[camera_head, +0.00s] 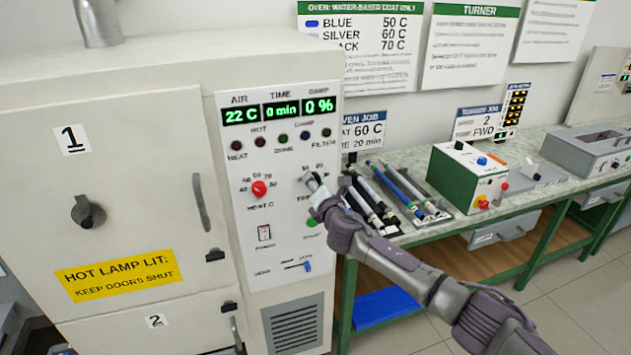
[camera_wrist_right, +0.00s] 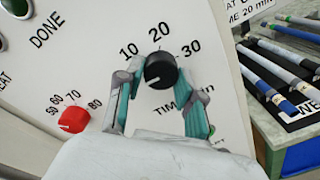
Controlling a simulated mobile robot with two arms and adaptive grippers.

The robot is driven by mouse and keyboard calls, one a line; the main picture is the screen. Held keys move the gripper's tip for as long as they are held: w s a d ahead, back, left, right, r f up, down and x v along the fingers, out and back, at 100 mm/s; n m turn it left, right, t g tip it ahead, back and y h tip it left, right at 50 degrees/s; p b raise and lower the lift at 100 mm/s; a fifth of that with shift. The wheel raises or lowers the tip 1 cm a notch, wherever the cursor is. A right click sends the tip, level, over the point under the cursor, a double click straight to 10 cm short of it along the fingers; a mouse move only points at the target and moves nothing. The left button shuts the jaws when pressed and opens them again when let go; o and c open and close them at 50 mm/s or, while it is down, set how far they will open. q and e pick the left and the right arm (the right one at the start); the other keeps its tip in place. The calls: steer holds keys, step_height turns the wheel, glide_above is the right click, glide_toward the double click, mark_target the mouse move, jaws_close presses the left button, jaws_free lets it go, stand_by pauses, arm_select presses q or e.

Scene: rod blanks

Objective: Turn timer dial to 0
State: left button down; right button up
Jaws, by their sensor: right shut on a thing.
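The timer dial (camera_wrist_right: 161,70) is a round black knob on the white oven panel (camera_head: 232,158). The right wrist view shows it below the marks 10, 20 and 30, with a small white mark at its lower left. My right gripper (camera_wrist_right: 160,88) is shut on the dial, one finger on each side. In the head view the right gripper (camera_head: 315,186) covers most of the dial. The oven display (camera_head: 280,110) reads 22 C, 0 min and 0 %. My left gripper is not in view.
A red heat knob (camera_head: 259,189) sits left of the timer dial; it also shows in the wrist view (camera_wrist_right: 73,119). A blue slider (camera_head: 307,266) is lower on the panel. The bench to the right holds several rods (camera_head: 398,190) and a green-and-white box (camera_head: 467,175).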

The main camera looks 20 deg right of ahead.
steer(key=shift+f+n, duration=0.15)
steer(key=shift+n, duration=0.25)
steer(key=o, duration=1.2)
steer(key=shift+c, duration=0.2)
steer(key=s, duration=1.2)
steer(key=shift+r, duration=0.35)
